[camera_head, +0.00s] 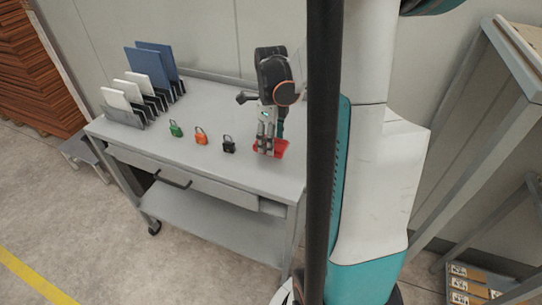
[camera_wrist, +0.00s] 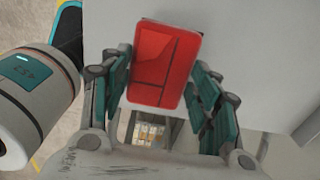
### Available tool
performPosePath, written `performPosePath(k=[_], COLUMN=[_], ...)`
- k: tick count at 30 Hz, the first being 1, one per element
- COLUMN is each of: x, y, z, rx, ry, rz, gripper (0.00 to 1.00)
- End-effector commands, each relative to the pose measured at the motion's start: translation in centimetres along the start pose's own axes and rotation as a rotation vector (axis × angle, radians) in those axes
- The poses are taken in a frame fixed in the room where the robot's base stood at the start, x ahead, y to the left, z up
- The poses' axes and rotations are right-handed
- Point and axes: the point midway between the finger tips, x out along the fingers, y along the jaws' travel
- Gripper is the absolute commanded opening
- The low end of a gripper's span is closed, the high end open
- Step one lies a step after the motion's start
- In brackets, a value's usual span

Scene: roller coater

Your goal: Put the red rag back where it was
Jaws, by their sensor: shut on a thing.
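The red rag (camera_head: 281,150) is a small red folded block with dark seam lines, at the right front of the grey cart's top (camera_head: 215,110). It fills the upper middle of the wrist view (camera_wrist: 180,62). My gripper (camera_head: 265,146) points down over it and is shut on it, with teal-padded fingers (camera_wrist: 163,85) on either side. I cannot tell if the rag touches the cart top or hangs just above it. The fingers hide part of the rag in the head view.
A green padlock (camera_head: 175,130), an orange padlock (camera_head: 201,137) and a black padlock (camera_head: 229,145) stand left of the rag. A rack with blue (camera_head: 158,62) and white panels is at the back left. The cart top behind the padlocks is clear.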

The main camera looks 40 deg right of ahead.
Motion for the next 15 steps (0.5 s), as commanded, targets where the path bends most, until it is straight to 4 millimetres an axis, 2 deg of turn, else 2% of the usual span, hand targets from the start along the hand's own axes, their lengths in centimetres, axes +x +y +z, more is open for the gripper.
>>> performPosePath(k=[1,8,15], x=[0.8,2.1,5.4], y=[0.0,0.0,0.0], z=[0.0,0.0,0.0], rx=[0.0,0.0,0.0], ry=[0.0,0.0,0.0], rz=[0.0,0.0,0.0], gripper=[0.37,0.37,0.37])
